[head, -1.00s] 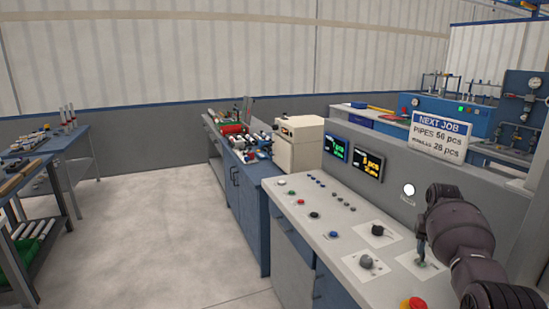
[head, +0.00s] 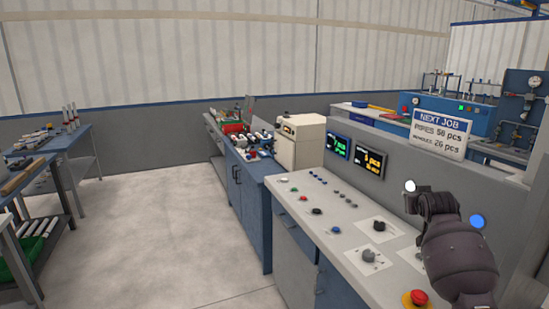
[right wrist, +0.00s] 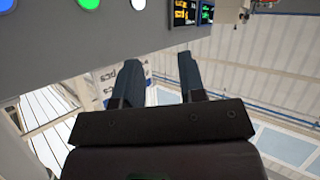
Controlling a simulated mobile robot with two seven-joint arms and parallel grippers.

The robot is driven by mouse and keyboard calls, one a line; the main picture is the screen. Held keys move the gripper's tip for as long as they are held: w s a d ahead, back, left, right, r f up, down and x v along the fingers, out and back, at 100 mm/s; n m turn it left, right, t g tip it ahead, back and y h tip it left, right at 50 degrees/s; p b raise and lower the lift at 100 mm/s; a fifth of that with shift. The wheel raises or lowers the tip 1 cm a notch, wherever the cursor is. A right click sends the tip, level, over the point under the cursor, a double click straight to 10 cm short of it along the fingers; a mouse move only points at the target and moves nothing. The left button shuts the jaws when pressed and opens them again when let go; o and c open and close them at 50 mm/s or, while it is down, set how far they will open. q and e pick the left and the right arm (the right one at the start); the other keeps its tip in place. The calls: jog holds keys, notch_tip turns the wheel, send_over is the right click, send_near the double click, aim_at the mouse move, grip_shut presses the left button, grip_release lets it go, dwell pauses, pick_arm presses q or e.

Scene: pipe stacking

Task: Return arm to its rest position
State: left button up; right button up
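My right arm is in the head view at the right, over the control console (head: 345,225). Its dark wrist (head: 437,205) is raised in front of the console's back panel, and its fingers cannot be made out there. In the right wrist view the two fingers of my right gripper (right wrist: 158,82) stand apart with nothing between them. My left gripper and left arm are in neither view.
The console has a grey knob (head: 369,256), a red mushroom button (head: 418,298) and a display (head: 370,163). A white light and a blue light (head: 477,221) are close to my right arm. A sign (head: 440,134) stands behind. Open floor lies left.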

jog(key=s+a+f+n+t+y, duration=0.1)
jog(key=s+a+f, duration=0.35)
jog(key=s, duration=0.35)
jog(key=s+a+f+n+t+y+b, duration=0.1)
jog(key=s+a+f, duration=0.3)
jog(key=s+f, duration=0.3)
jog(key=s+a+f+n+t+y, duration=0.1)
jog(key=s+a+f+n+y, duration=0.1)
jog(key=s+a+f, duration=0.45)
jog(key=s+f+g, duration=0.1)
jog(key=s+f, duration=0.3)
jog(key=s, duration=0.4)
jog(key=s+f+m+g, duration=0.1)
jog(key=s+f, duration=0.4)
jog(key=s, duration=0.4)
jog(key=s+d+f+g+b, duration=0.1)
jog(key=s+f, duration=0.3)
jog(key=s, duration=0.4)
jog(key=shift+s+f+m+g+h, duration=0.15)
jog(key=shift+f+m+g+h, duration=0.1)
jog(key=shift+m+g+h, duration=0.2)
